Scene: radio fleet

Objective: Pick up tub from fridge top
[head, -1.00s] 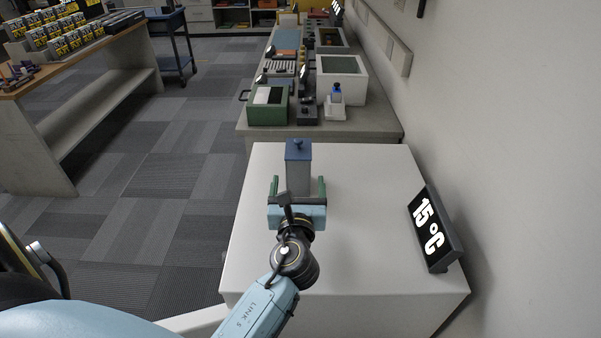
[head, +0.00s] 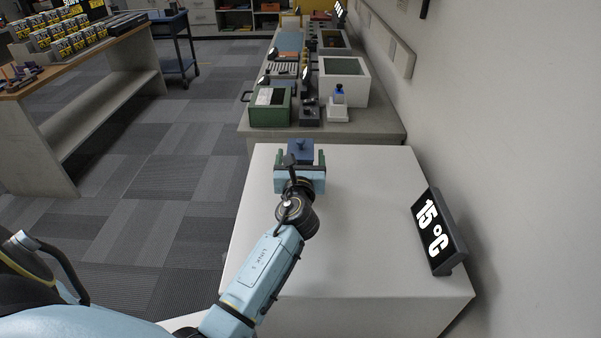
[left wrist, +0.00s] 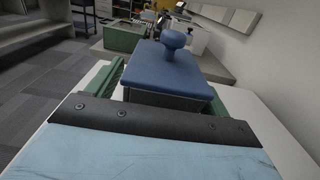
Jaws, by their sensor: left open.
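The tub (head: 301,152) has a blue lid with a round knob and stands upright near the far edge of the white fridge top (head: 350,225). Its grey body is mostly hidden behind my gripper in the head view. My left gripper (head: 300,160) is open, with a green finger on each side of the tub. In the left wrist view the blue lid of the tub (left wrist: 167,70) is right in front of the palm, between the green fingers. I cannot tell whether the fingers touch it. My right gripper is not in view.
A black 15 °C display (head: 438,231) stands on the right of the fridge top, near the wall. Beyond the far edge is a lower bench (head: 370,127) with a green box (head: 270,107) and a white bin (head: 343,80). The near fridge top is clear.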

